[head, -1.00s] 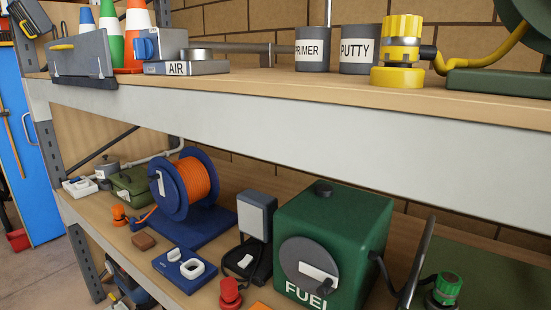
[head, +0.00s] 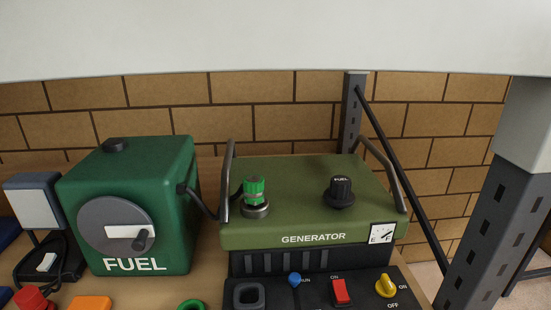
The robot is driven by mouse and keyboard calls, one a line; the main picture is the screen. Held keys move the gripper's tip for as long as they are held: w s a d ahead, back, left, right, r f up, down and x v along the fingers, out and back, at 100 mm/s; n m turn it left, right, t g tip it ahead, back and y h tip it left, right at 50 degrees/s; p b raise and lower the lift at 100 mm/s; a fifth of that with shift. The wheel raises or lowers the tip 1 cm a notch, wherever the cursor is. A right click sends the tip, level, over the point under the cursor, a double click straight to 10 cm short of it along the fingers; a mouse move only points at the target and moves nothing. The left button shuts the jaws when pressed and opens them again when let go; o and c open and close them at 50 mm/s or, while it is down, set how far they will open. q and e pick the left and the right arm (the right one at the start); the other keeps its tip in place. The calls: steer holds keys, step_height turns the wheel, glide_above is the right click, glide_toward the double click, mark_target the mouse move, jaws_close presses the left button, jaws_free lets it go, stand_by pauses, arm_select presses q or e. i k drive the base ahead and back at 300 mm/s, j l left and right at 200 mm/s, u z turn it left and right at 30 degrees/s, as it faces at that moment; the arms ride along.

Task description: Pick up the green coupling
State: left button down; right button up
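The green coupling (head: 254,190) stands upright on top of the olive generator (head: 300,215), at the left of its top face. It has a bright green ribbed collar and a grey metal base. A dark hose (head: 200,203) runs from the green FUEL tank (head: 165,190) toward it and passes behind the generator's left handle. Neither of my grippers shows in the head view.
The generator's left handle (head: 229,180) rises close beside the coupling, and a black FUEL cap (head: 341,190) sits to its right. A white shelf beam (head: 270,40) crosses overhead. A grey rack post (head: 485,230) stands at the right.

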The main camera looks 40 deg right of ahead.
mark_target(253, 186)
steer(key=z, duration=1.4)
